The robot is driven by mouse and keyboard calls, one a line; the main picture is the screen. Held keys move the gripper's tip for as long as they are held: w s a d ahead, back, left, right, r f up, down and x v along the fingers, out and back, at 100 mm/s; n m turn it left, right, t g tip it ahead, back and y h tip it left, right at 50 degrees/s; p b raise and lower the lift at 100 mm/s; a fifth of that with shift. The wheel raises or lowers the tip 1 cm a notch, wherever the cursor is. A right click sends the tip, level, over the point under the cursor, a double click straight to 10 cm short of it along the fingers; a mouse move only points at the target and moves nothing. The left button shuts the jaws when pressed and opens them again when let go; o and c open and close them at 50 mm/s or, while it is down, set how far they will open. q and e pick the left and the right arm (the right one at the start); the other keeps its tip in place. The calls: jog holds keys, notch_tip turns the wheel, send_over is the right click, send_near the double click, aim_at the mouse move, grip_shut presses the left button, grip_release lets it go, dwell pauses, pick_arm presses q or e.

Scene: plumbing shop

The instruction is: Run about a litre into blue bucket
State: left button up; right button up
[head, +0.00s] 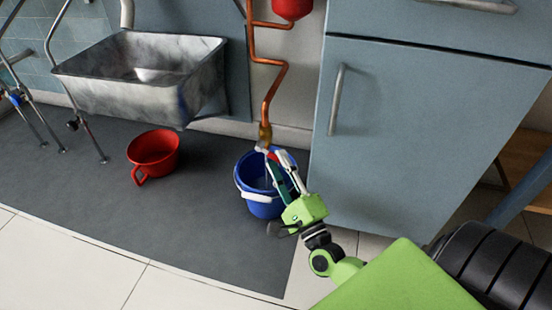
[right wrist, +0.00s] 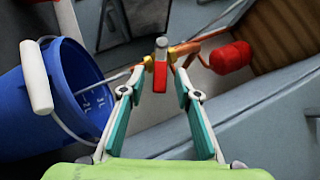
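The blue bucket (head: 258,207) stands upright on the dark mat beneath the tap at the end of a copper pipe (head: 273,85). In the right wrist view the bucket (right wrist: 40,105) is at left, with pale level marks inside and a white handle grip. The tap's red handle (right wrist: 160,75) shows between the fingertips of my right gripper (right wrist: 160,80), with a gap on both sides. In the head view my right gripper (head: 279,165) is in front of the bucket's opening. A thin pale streak runs from the tap towards the bucket; I cannot tell if it is water. My left gripper is out of view.
A red pot-like container (head: 153,153) stands on the mat left of the bucket. A metal sink (head: 145,75) is behind it. A blue-grey cabinet (head: 415,135) stands close to the right of the bucket. The mat's front left is clear.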

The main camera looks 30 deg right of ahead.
jog(key=v, duration=0.9)
jog(key=shift+s, duration=0.35)
